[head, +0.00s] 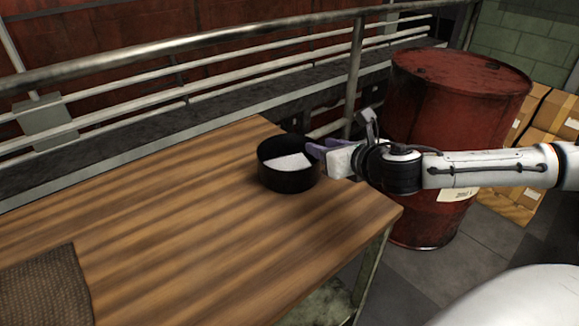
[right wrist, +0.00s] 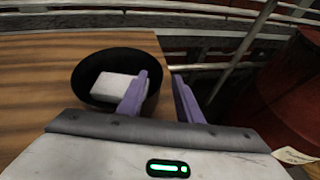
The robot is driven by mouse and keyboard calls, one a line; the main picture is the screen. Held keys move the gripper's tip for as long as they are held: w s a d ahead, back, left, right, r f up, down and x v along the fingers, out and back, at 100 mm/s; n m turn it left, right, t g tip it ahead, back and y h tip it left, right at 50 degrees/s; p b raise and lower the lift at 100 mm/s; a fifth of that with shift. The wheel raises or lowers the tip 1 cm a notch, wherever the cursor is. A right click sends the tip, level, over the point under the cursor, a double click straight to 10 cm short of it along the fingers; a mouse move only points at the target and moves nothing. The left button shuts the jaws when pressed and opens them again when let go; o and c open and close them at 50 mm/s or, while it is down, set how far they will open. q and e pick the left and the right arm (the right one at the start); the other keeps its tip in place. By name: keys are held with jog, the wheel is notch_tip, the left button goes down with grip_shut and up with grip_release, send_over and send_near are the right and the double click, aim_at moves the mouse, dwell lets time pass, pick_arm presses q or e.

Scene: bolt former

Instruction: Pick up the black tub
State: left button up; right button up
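The black tub (head: 287,181) is a round, open-topped container standing upright on the wooden table near its right corner. A white block-like item (head: 289,162) lies inside it. My right gripper (head: 315,148) reaches in from the right to the tub's right rim. In the right wrist view, the tub (right wrist: 88,62) sits left of centre, and my right gripper (right wrist: 161,88) has its purple fingers apart, one over the tub's inside and the other outside its right wall. A gap shows between the wall and the outer finger. My left gripper is not in view.
The wooden table (head: 190,215) is mostly clear. A brown woven mat (head: 45,290) lies at its front left. A metal railing (head: 200,85) runs behind it. A red barrel (head: 430,110) and cardboard boxes (head: 545,118) stand to the right, beyond the table edge.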

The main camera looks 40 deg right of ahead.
jog(key=x, duration=0.4)
jog(key=shift+w+a+f, duration=0.15)
jog(key=shift+a+f, duration=0.05)
jog(key=shift+c, duration=0.3)
jog(key=shift+r, duration=0.1)
grip_shut()
